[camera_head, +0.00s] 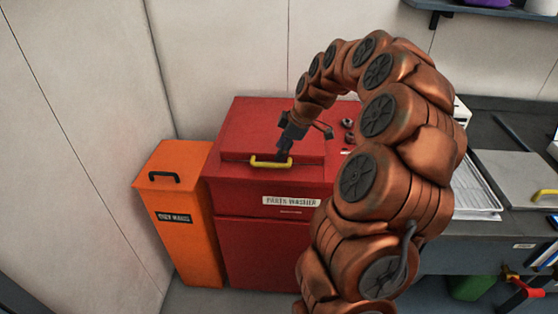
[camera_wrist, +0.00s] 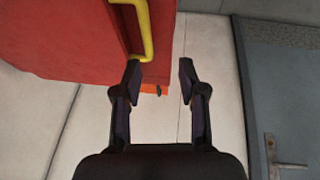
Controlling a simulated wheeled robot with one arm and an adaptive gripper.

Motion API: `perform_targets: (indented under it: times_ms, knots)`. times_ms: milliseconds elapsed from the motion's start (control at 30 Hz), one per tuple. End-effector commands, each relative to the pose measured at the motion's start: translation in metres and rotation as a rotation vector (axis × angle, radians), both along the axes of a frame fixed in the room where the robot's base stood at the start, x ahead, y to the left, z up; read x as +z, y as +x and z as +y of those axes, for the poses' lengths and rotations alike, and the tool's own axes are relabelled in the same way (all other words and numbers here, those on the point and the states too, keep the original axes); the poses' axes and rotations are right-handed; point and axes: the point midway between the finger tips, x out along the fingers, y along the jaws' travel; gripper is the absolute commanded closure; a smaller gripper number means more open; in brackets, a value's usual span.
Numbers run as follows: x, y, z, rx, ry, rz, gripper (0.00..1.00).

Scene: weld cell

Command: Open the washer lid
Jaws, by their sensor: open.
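The red parts washer (camera_head: 270,245) stands against the back wall, with a white "PARTS WASHER" label on its front. Its red lid (camera_head: 250,122) lies flat and closed. A yellow handle (camera_head: 257,163) is at the lid's front edge. My gripper (camera_head: 284,154) is open, pointing down at the right part of the handle. In the wrist view, the open fingers (camera_wrist: 160,76) hold nothing between them. The left fingertip is close to the bent end of the yellow handle (camera_wrist: 149,42); I cannot tell whether they touch.
An orange bin (camera_head: 175,247) with a black handle stands left of the washer. Dark knobs (camera_head: 348,130) sit on the washer top, right of the lid. A grey bench (camera_head: 527,230) with a white tray (camera_head: 476,190) is at the right. A door (camera_wrist: 275,110) shows in the wrist view.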

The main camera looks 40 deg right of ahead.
Motion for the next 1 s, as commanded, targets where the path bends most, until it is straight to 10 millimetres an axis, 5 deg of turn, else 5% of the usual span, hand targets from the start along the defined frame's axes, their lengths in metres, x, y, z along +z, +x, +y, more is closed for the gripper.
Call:
perform_targets:
  times_ms: [200,1000]
  knots:
    - [-0.009,0.004,-0.028,0.013,-0.024,-0.025,0.59]
    - [-0.077,0.033,-0.014,0.014,-0.025,-0.027,0.59]
